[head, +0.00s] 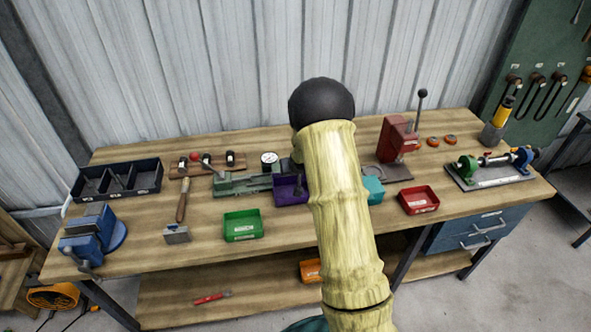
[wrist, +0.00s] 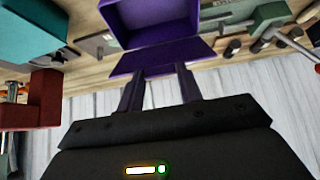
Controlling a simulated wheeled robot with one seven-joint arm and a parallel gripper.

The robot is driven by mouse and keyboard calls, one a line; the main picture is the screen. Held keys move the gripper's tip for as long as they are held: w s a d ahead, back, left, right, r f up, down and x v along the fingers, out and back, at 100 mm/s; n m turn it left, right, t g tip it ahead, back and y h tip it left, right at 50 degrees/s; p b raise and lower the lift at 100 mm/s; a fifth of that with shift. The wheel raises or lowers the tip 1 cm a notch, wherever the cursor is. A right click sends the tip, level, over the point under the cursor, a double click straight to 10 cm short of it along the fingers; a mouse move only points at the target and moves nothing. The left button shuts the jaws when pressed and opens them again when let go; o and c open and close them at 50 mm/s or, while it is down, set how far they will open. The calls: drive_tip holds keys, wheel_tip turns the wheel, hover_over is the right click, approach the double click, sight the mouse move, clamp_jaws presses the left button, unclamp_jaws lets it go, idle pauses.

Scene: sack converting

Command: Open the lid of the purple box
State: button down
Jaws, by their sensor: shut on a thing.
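The purple box (head: 291,190) stands in the middle of the bench, partly hidden behind my arm. In the wrist view its open inside (wrist: 158,12) shows at the top. Its lid (wrist: 160,56) stands raised from the box as a slanted purple panel. My gripper (wrist: 161,71) is at the lid's near edge, with a dark finger toward each side of the panel's middle, shut on the lid. How deep the lid sits between the fingers is hard to see. In the head view my arm hides the gripper and most of the lid.
A teal box (head: 374,189) and a red press (head: 397,140) stand right of the purple box. A green-grey vise-like tool (head: 240,184) is left of it. Green (head: 243,225) and red (head: 418,200) trays sit nearer the front. A corrugated wall (head: 210,60) rises behind the bench.

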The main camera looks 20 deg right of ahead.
drive_tip(key=shift+s+d+r, duration=0.1)
drive_tip(key=shift+s, duration=0.05)
drive_tip(key=c, duration=0.9)
unclamp_jaws()
drive_tip(key=shift+a, duration=0.2)
drive_tip(key=shift+d+r, duration=0.1)
drive_tip(key=b+v, duration=0.3)
drive_tip(key=v, duration=1.4)
drive_tip(key=shift+s, duration=0.3)
